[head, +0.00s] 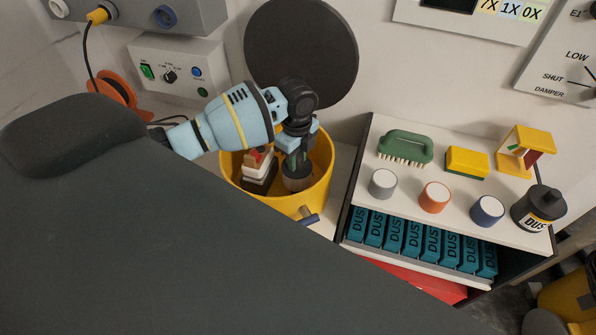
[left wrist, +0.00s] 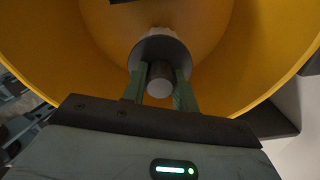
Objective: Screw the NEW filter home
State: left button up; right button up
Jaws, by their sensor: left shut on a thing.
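My left gripper (head: 297,165) reaches down into a yellow round tub (head: 233,184) in the head view. Its green fingers are shut on the grey stem of a round filter-like part (head: 298,184). In the left wrist view the fingers (left wrist: 160,88) stand on either side of the stem, and the part's dark disc with a pale rim (left wrist: 160,46) is beyond them, inside the yellow wall. I cannot tell from a label whether it is the NEW filter, nor how its thread sits. My right gripper is not in view.
A white block with a red and brown top (head: 257,172) is also in the tub. A large dark disc (head: 302,50) stands behind it. To the right, a white shelf (head: 400,168) holds a green brush (head: 405,147), coloured cylinders and a black bottle (head: 539,208), above teal DUST boxes.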

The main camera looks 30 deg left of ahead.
pick_arm(q)
jog(key=m, duration=0.4)
jog(key=shift+f, duration=0.1)
jog(key=m+b, duration=0.1)
jog(key=m, duration=0.2)
jog(key=shift+m, duration=0.3)
jog(key=m, duration=0.4)
jog(key=shift+m+b, duration=0.3)
jog(key=shift+m, duration=1.1)
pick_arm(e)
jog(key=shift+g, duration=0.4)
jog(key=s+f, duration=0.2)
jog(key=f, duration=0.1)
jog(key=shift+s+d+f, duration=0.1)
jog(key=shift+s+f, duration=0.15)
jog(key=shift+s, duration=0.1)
pick_arm(q)
jog(key=o, duration=1.1)
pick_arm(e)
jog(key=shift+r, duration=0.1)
